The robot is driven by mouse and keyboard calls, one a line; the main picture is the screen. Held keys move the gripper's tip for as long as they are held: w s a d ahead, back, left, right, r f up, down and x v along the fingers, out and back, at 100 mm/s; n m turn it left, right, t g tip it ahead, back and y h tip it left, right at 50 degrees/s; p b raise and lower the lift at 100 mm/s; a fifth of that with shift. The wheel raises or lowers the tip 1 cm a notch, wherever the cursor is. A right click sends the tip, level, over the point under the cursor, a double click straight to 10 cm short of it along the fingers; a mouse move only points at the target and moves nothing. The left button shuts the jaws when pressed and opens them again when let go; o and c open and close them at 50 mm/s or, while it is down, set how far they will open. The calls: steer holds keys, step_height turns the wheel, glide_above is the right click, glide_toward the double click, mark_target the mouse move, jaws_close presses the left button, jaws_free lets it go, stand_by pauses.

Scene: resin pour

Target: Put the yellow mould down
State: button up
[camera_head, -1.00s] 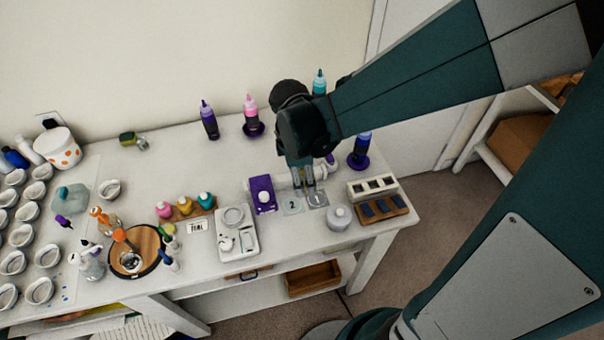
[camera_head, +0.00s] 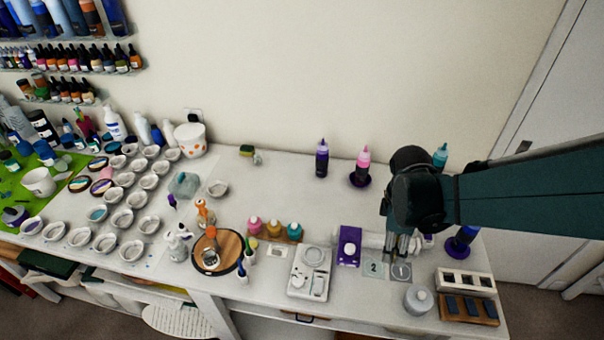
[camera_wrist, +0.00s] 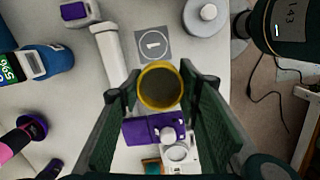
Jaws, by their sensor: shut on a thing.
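The yellow mould (camera_wrist: 160,86) is a round, open cup with a yellow rim and a grey-looking inside. In the wrist view it sits between the fingertips of my gripper (camera_wrist: 160,88), which is shut on it. In the head view my gripper (camera_head: 403,250) points down over the right part of the table, close to the card marked 1 (camera_head: 401,272); the mould cannot be made out there. In the wrist view the card marked 1 (camera_wrist: 153,45) lies just beyond the mould. The card marked 2 (camera_head: 373,269) lies left of it in the head view.
A purple device (camera_head: 348,246) and a white scale (camera_head: 310,273) stand left of the cards. A round grey-white pot (camera_head: 418,300), a white block (camera_head: 466,282) and a wooden tray (camera_head: 488,317) stand to the right. A dark blue bottle (camera_head: 463,240) stands behind. The table's front edge is close.

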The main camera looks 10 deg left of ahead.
steer(key=w+a+r, duration=0.2)
steer(key=w+a, duration=0.7)
steer(key=w, duration=0.4)
steer(key=n+p, duration=0.2)
glide_above(272, 178)
steer(key=f, duration=0.2)
steer(key=shift+a+r, duration=0.15)
steer(key=shift+a, duration=0.15)
steer(key=shift+f, duration=3.15)
steer(key=shift+f, duration=1.85)
